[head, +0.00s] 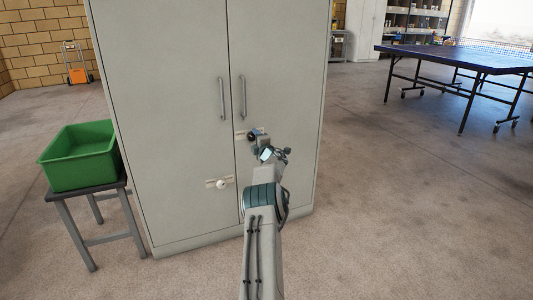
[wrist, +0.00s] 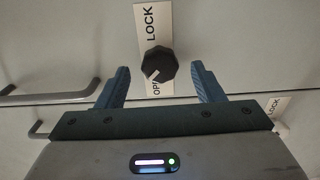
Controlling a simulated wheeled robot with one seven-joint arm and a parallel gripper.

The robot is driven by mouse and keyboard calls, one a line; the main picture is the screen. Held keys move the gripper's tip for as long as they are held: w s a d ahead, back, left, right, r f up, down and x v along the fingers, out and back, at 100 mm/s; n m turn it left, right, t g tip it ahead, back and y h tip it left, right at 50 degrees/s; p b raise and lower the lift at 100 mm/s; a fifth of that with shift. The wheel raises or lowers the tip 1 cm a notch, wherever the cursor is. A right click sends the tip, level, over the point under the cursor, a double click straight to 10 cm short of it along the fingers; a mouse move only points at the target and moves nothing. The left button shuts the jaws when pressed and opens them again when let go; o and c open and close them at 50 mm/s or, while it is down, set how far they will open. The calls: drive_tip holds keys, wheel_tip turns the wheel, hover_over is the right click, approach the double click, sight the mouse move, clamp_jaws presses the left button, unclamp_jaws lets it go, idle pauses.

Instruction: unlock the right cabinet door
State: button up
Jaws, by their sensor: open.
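The grey cabinet's right door (head: 285,60) is closed. It carries a black knob (wrist: 160,65) over a white label (wrist: 153,20) reading LOCK at one end and OP at the other, the rest covered. A pale mark shows at the knob's lower left in the wrist view. My gripper (wrist: 161,70) is open, with one blue finger on each side of the knob and visible gaps between. How deep the fingertips reach past the knob I cannot tell. In the head view my arm reaches the right door, and the knob (head: 252,135) shows just beyond my gripper.
The left door (head: 165,100) is closed and has a white knob (head: 221,184) with its own label. Two bar handles (head: 221,98) (head: 242,97) flank the seam. A green crate (head: 80,160) stands on a small table at left. Floor at right is clear up to the table-tennis table (head: 450,60).

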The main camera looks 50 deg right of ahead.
drive_tip(key=shift+s+a, duration=0.4)
drive_tip(key=shift+s, duration=0.1)
drive_tip(key=p+v, duration=0.2)
drive_tip(key=v, duration=0.8)
drive_tip(key=shift+s, duration=0.35)
